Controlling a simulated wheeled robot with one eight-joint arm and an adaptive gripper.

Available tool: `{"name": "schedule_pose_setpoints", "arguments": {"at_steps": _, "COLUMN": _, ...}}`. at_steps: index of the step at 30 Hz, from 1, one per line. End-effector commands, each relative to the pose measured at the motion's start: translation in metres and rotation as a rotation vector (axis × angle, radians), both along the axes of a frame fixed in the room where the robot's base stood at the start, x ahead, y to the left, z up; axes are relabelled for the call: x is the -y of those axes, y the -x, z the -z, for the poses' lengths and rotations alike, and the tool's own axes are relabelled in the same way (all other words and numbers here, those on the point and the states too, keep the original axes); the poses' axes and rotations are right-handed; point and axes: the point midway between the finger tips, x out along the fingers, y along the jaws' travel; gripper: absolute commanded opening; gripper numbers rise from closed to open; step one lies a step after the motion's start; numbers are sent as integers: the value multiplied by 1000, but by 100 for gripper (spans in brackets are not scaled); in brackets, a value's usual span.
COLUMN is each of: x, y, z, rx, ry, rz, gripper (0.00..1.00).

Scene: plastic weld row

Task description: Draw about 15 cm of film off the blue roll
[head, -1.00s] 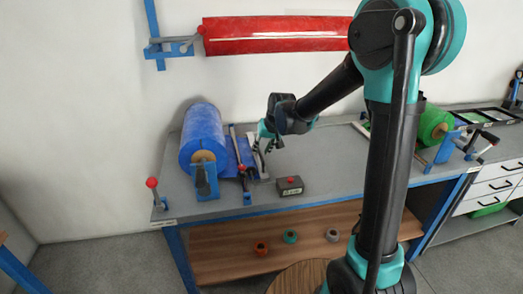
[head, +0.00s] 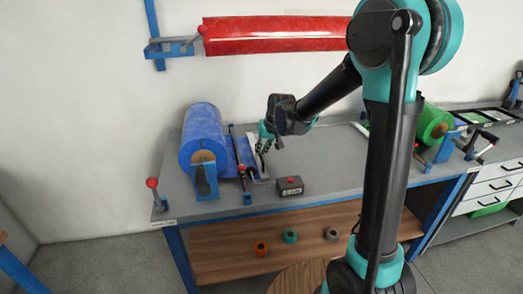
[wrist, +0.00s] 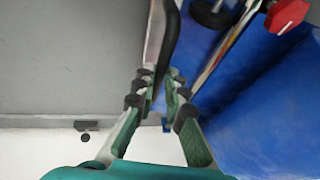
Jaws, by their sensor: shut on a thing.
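The blue roll (head: 204,128) lies in its stand at the left end of the bench. Its blue film (head: 232,158) runs off to the right, under a bar with a red knob (head: 241,168); the film also shows in the wrist view (wrist: 197,42). My gripper (head: 264,148) is just right of that bar, low over a pale strip on the bench. The fingertips partly hide the film's edge.
A green roll (head: 433,124) is farther right. A lever with a red knob (head: 152,183) stands at the left front. The bench middle is clear.

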Motion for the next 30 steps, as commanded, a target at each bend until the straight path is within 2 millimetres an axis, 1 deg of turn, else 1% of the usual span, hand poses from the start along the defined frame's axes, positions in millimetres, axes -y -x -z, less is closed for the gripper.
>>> {"name": "schedule_pose_setpoints", "arguments": {"at_steps": 2, "x": 4, "y": -2, "z": 0, "rx": 0, "ry": 1, "rz": 1, "gripper": 0}}
{"name": "schedule_pose_setpoints", "arguments": {"at_steps": 5, "x": 19, "y": -6, "z": 0, "rx": -1, "ry": 0, "rz": 5, "gripper": 0}}
{"name": "schedule_pose_setpoints", "arguments": {"at_steps": 12, "x": 74, "y": -22, "z": 0, "rx": 1, "ry": 2, "rz": 8, "gripper": 0}}
{"name": "schedule_pose_setpoints", "arguments": {"at_steps": 15, "x": 93, "y": -27, "z": 0, "rx": 0, "ry": 1, "rz": 7, "gripper": 0}}
{"name": "schedule_pose_setpoints", "arguments": {"at_steps": 18, "x": 107, "y": -31, "z": 0, "rx": 0, "ry": 1, "rz": 5, "gripper": 0}}
{"name": "schedule_pose_setpoints", "arguments": {"at_steps": 22, "x": 116, "y": -34, "z": 0, "rx": 1, "ry": 2, "rz": 3, "gripper": 0}}
{"name": "schedule_pose_setpoints", "arguments": {"at_steps": 30, "x": 116, "y": -34, "z": 0, "rx": 1, "ry": 2, "rz": 1, "gripper": 0}}
